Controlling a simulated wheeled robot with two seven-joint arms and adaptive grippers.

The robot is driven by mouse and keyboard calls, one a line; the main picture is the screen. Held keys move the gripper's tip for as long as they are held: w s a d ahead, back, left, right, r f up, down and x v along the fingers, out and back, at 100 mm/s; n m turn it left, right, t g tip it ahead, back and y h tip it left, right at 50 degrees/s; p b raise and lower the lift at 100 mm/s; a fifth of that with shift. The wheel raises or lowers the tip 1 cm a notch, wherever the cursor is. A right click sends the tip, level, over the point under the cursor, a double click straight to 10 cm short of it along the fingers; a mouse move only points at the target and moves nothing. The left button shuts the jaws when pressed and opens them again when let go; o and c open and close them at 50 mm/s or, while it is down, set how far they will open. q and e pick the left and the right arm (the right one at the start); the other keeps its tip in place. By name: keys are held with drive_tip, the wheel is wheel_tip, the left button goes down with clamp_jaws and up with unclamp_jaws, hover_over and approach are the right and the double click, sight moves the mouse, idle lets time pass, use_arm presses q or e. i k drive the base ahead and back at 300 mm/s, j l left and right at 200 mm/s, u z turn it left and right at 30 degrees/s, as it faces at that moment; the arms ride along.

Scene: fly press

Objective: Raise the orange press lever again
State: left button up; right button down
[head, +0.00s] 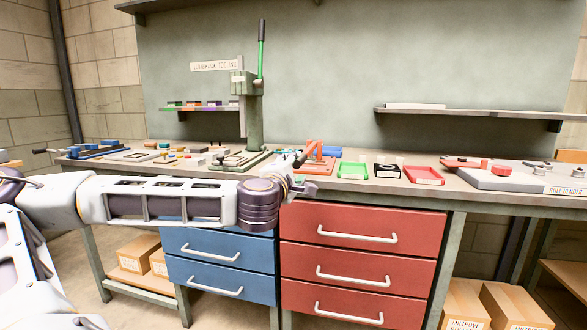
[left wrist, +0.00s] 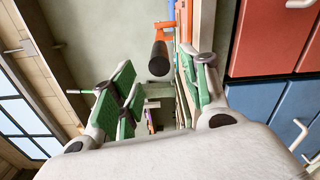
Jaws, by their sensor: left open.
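The orange press (head: 318,166) stands on the bench just beyond my left gripper (head: 303,187) in the head view. An orange lever arm (head: 305,152) slants at its left side; its lower part is partly hidden behind my gripper. In the left wrist view, the black lever grip (left wrist: 159,58) hangs from an orange bar (left wrist: 166,37). My left gripper (left wrist: 160,75) is open there, its green-padded fingers on either side of the line to the grip. I see no contact with it, and the depth between them is hard to tell. My right gripper is not in view.
A taller green press (head: 254,120) with a green-handled lever (head: 261,55) stands left of the orange one. Green (head: 353,170), black (head: 388,170) and red (head: 424,175) trays lie to the right. Red drawers (head: 360,238) are below the bench edge.

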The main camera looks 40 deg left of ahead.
sight(309, 152)
drive_tip(key=u, duration=1.3)
